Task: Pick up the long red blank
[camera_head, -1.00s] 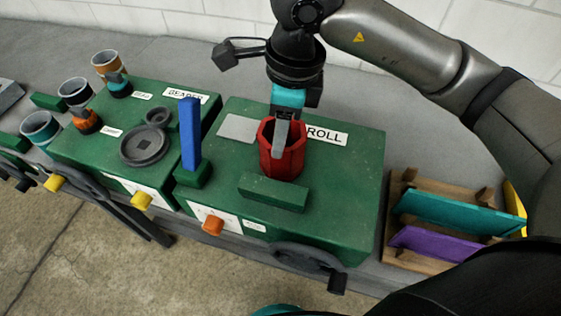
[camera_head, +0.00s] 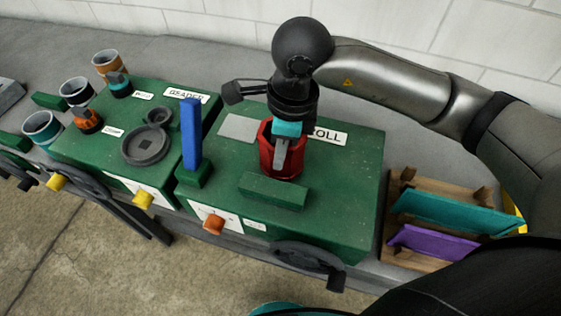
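A red, faceted, open-topped tube (camera_head: 268,158) stands upright on the green machine labelled "ROLL" (camera_head: 345,190). It is the only red piece I can make out; no flat long red blank shows. My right gripper (camera_head: 281,155) points down at the tube from above, its grey finger overlapping the tube's mouth and upper wall. The other finger is hidden, so I cannot tell whether it grips the wall. My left gripper is not in view.
A wooden rack (camera_head: 398,258) at the right holds a teal blank (camera_head: 450,213) and a purple blank (camera_head: 432,243). A blue upright bar (camera_head: 191,135) and green block (camera_head: 273,191) are close to the tube. Several cups stand at left, with a crank (camera_head: 305,257) in front.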

